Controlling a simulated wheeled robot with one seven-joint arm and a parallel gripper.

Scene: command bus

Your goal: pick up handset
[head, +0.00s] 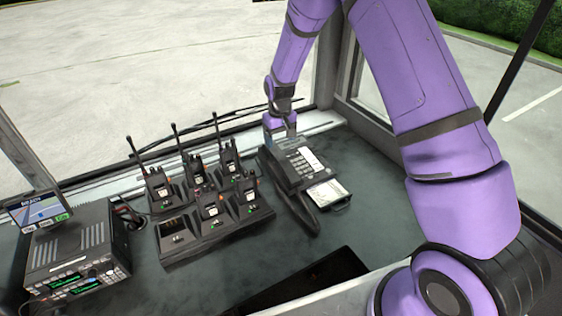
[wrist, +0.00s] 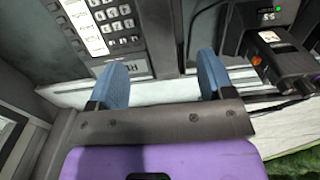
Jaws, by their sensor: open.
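The desk phone (head: 287,172) stands right of the radio chargers in the head view, its keypad facing up. Its dark handset (head: 303,213) lies along the left side of the base, with the near end sticking out past it. My gripper (head: 285,132) is at the phone's far end, pointing down. In the wrist view the phone's keypad (wrist: 115,22) is at the upper left, and the handset (wrist: 162,35) appears as a dark bar beside it. My gripper's blue fingers (wrist: 161,75) are open and apart, either side of the handset's line. I cannot tell their height above it.
Several handheld radios (head: 213,205) stand in chargers left of the phone; one charger (wrist: 280,50) is close to the right finger. A radio console (head: 75,255) with a small screen (head: 40,211) is at the left. The window ledge (head: 318,124) lies behind.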

